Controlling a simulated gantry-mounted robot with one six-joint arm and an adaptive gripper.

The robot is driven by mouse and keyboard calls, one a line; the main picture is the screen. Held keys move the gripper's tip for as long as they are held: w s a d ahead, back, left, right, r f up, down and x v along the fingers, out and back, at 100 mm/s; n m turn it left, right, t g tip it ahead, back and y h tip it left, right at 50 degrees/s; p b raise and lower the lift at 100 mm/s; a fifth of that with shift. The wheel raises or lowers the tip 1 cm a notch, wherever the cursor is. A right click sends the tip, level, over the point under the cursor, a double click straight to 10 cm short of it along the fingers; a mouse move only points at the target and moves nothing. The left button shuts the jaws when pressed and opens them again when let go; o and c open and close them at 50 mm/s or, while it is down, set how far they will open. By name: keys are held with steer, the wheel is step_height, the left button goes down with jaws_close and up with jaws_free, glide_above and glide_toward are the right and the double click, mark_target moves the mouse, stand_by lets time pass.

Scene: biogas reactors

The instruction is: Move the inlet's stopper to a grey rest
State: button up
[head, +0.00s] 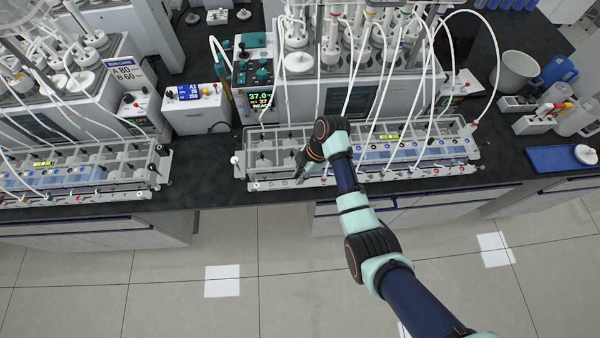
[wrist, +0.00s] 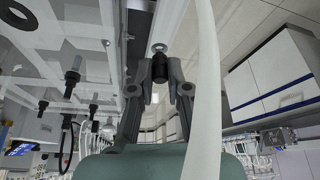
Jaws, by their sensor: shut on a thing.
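My gripper (head: 301,174) is at the front left part of the middle clear rack (head: 345,157) in the head view. In the wrist view my gripper (wrist: 161,82) has its two grey fingers shut on a short black cylinder (wrist: 160,68), which looks like the stopper. A pale grey ring (wrist: 158,47) shows just past its end; I cannot tell whether they touch. The held piece is too small to make out in the head view. Several black fittings, one of them a near fitting (wrist: 72,76), hang from a clear plate on the left. I cannot single out a grey rest.
A white tube (wrist: 206,100) runs close in front of the wrist camera. White hoses (head: 376,95) loop over the rack's right part. A second rack (head: 80,172) is at left. The floor in front is clear.

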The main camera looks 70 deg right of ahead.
steer(key=shift+f+b, duration=0.45)
steer(key=shift+f, duration=0.15)
stand_by(0.7)
stand_by(0.4)
steer(key=o, duration=0.8)
steer(key=shift+o, duration=0.2)
steer(key=v, duration=0.7)
steer(key=shift+r, duration=0.25)
steer(key=shift+s+a, duration=0.1)
